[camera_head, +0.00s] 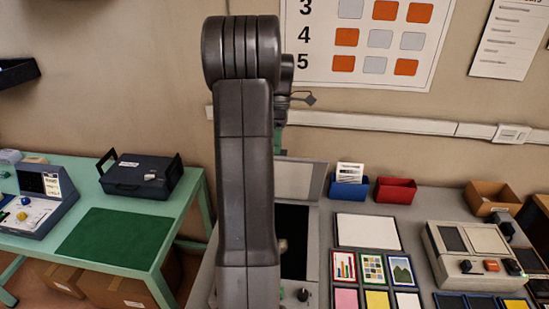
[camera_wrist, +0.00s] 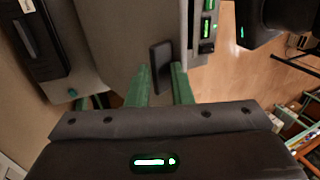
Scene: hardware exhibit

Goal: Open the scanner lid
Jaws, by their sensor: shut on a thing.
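The scanner (camera_head: 290,240) stands on the grey table, partly hidden behind my arm. Its dark glass bed shows. Its light grey lid (camera_head: 305,180) is raised and stands steeply at the back of the scanner. In the wrist view the lid (camera_wrist: 112,35) is a broad grey panel with a dark handle (camera_wrist: 160,60) on it. My gripper (camera_wrist: 161,72) has its green fingers on either side of this handle and is shut on it. In the head view my arm hides most of my gripper; a bit of green (camera_head: 278,142) shows above the lid.
Blue bin (camera_head: 348,190) and red bin (camera_head: 395,190) stand right of the lid. Framed cards and a grey button device (camera_head: 470,250) lie further right. A green table (camera_head: 190,200) with a dark case (camera_head: 142,177) is at left. The wall rail runs behind.

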